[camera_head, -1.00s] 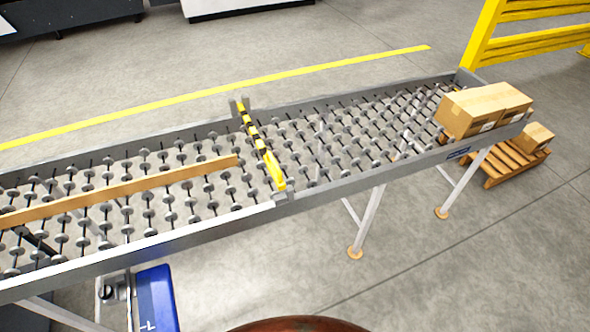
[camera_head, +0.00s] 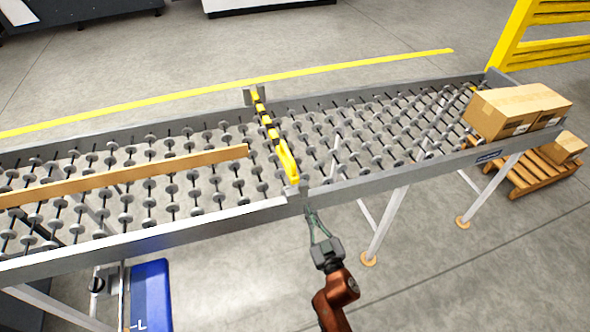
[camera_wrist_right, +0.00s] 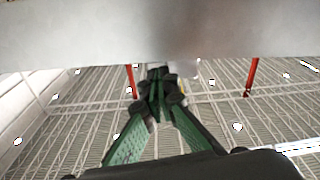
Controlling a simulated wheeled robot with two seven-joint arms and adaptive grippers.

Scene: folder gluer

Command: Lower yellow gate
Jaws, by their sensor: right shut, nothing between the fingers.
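The yellow gate (camera_head: 272,135) is a yellow and black bar that crosses the roller conveyor between its two side rails. A thicker yellow part sits at its near end. It stands up above the rollers. My right gripper (camera_head: 311,212) is just below and in front of the near rail, close to the gate's near end, with its fingers pointing up toward the rail. It is shut and empty. The right wrist view shows the green fingers (camera_wrist_right: 158,90) together, under a grey metal surface (camera_wrist_right: 70,35). I cannot tell whether they touch it. My left gripper is not in view.
The skate-wheel conveyor (camera_head: 235,212) runs across the view. A long wooden strip (camera_head: 130,174) lies along its left part. Cardboard boxes (camera_head: 515,108) rest at its right end. A pallet (camera_head: 525,172) with a box stands on the floor beyond. Yellow railing (camera_head: 515,35) is at upper right.

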